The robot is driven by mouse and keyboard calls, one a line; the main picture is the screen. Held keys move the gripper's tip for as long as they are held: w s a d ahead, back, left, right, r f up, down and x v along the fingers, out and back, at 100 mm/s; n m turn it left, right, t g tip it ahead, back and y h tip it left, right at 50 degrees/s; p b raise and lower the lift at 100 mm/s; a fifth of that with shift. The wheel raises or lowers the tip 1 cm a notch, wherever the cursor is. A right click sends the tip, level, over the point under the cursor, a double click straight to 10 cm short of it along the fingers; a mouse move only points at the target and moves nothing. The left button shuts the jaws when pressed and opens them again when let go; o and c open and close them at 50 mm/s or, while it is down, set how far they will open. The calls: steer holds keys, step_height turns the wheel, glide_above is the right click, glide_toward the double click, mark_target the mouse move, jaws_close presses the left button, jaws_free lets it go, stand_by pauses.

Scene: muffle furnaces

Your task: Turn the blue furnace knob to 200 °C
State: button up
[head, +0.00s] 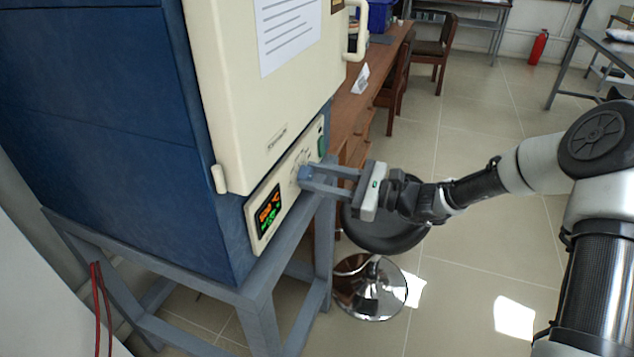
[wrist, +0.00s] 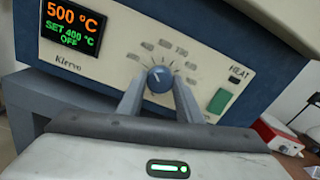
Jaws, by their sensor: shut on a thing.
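The blue furnace (head: 110,130) stands on a grey metal frame in the head view. Its cream control panel carries a small blue knob (wrist: 160,78) with a pale pointer line and printed marks around it. My gripper (head: 306,180) is at the panel, its two fingers shut on the knob from both sides; the fingers (wrist: 157,92) also show in the wrist view. The display (wrist: 72,22) reads 500 °C in orange, with SET 400 °C and OFF in green below. Most of the dial numbers are too small to read.
A green switch (wrist: 217,101) marked HEAT sits right of the knob. The cream furnace door (head: 250,90) is shut above the panel. A round black stool (head: 385,232) stands below my wrist. A wooden desk (head: 352,100) is behind. The floor at right is open.

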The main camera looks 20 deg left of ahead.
steer(key=n+b, duration=0.3)
steer(key=n, duration=0.2)
steer(key=shift+f, duration=0.1)
stand_by(0.5)
steer(key=o, duration=1)
steer(key=shift+o, duration=0.2)
steer(key=s+d+p, duration=0.1)
steer(key=d, duration=1.6)
steer(key=shift+s+d+p, duration=0.2)
steer(key=shift+s+p, duration=0.05)
steer(key=shift+p, duration=0.15)
